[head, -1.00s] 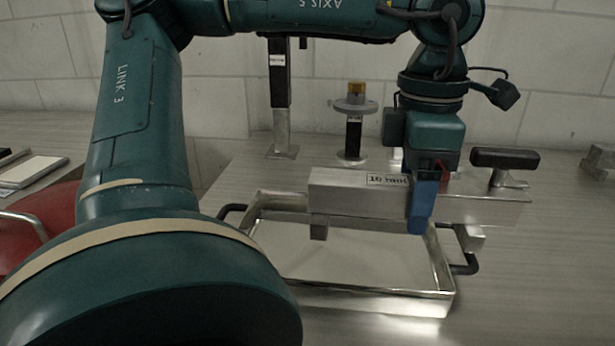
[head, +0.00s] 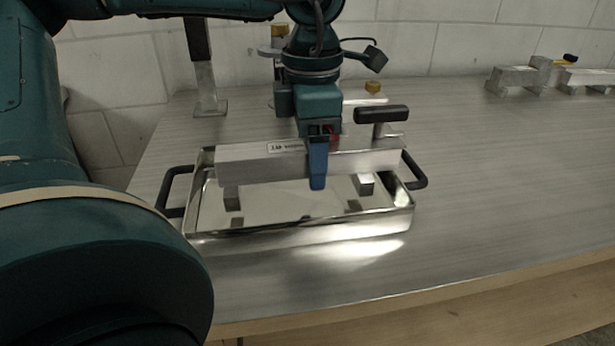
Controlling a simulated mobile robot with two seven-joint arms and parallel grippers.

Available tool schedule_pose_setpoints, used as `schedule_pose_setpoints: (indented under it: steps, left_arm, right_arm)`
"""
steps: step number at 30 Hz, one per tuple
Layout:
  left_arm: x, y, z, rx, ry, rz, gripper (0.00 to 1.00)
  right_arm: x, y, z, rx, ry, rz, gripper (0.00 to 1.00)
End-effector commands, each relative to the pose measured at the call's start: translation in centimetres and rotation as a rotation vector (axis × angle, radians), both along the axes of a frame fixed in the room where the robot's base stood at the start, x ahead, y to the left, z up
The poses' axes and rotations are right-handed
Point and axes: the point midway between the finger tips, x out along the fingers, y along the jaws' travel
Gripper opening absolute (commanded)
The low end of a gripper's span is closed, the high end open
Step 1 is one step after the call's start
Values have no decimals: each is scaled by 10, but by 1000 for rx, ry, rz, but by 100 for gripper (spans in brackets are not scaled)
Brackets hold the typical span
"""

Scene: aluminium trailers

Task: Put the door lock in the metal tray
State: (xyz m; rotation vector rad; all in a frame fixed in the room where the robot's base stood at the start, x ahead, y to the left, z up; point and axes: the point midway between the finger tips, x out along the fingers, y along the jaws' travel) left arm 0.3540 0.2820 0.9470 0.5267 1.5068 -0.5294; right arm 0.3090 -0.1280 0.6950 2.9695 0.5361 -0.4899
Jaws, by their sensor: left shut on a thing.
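The door lock is a long silver metal bar (head: 250,167) with a small label, short block feet and a black T-shaped handle (head: 382,114) at its right end. My left gripper (head: 317,168), with blue fingers, is shut on the middle of the bar. The metal tray (head: 300,237) is shiny, shallow and rectangular, with a black handle at each end. The lock is over the tray, roughly level, with its feet within the rim outline. I cannot tell whether the feet touch the tray floor. The bar hides part of the tray's back. My right gripper is not in view.
A metal post (head: 205,85) on a base plate stands behind the tray at the left. A round-flanged part (head: 270,50) is partly hidden behind my arm. Metal blocks (head: 515,78) sit at the back right. The bench to the right (head: 500,170) is clear.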

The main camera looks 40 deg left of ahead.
Motion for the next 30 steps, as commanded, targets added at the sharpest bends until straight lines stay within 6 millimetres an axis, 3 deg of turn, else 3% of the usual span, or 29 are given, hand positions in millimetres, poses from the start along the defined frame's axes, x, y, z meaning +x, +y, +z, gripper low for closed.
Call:
schedule_pose_setpoints:
  steps: [11, 23, 24, 30]
  left_arm:
    - [0, 0, -39, 0, -2, 1, 21]
    - [1, 0, -45, 1, -6, 1, 21]
    - [0, 0, -44, 0, -3, 1, 70]
    - [0, 0, -44, 0, -3, 1, 87]
  right_arm:
    - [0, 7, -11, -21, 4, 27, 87]
    - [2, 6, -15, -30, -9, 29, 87]
    - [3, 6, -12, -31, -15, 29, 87]
    - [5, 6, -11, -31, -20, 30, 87]
